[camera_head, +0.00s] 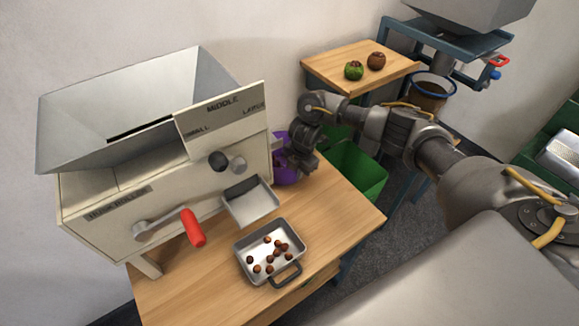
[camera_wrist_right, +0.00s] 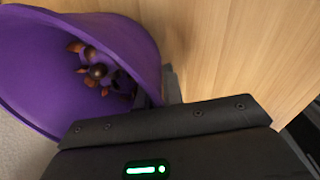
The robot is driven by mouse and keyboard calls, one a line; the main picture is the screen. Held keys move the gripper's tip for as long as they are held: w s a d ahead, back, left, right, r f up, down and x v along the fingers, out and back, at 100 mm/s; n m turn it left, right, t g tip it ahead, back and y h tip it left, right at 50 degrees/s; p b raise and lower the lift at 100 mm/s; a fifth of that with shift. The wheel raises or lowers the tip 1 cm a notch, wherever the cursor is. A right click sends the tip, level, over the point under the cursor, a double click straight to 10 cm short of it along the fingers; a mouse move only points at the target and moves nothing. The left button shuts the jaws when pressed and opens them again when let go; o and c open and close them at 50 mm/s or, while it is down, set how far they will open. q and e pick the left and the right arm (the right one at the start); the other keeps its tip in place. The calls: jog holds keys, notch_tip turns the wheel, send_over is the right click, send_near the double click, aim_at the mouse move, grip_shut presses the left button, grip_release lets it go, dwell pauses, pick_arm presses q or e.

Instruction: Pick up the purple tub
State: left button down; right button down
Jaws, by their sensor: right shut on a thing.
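The purple tub (camera_head: 284,166) stands at the right end of the sorting machine, at the back of the wooden table, partly hidden by my right gripper. In the right wrist view the tub (camera_wrist_right: 130,45) shows large, with several brown chestnuts (camera_wrist_right: 98,70) inside. My right gripper (camera_head: 298,162) reaches the tub from the right and is shut on its wall; the wrist view shows the gripper (camera_wrist_right: 155,108) at the tub's near edge, fingertips mostly hidden. My left gripper is not in view.
The sorting machine (camera_head: 160,185) with a red-handled crank stands left on the table (camera_head: 345,215). A metal tray (camera_head: 250,204) sits under its outlet, and a pan (camera_head: 270,252) holds several chestnuts. A green bin (camera_head: 360,172) stands behind the table's right edge.

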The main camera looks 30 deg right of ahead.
notch_tip(320, 180, up, 4)
jog(key=shift+s+f, duration=0.15)
jog(key=shift+f, duration=0.05)
jog(key=s+d, duration=0.2)
jog(key=s, duration=1.5)
jog(key=shift+s+d, duration=0.25)
jog(key=shift+s, duration=0.05)
jog(key=shift+a+f, duration=0.1)
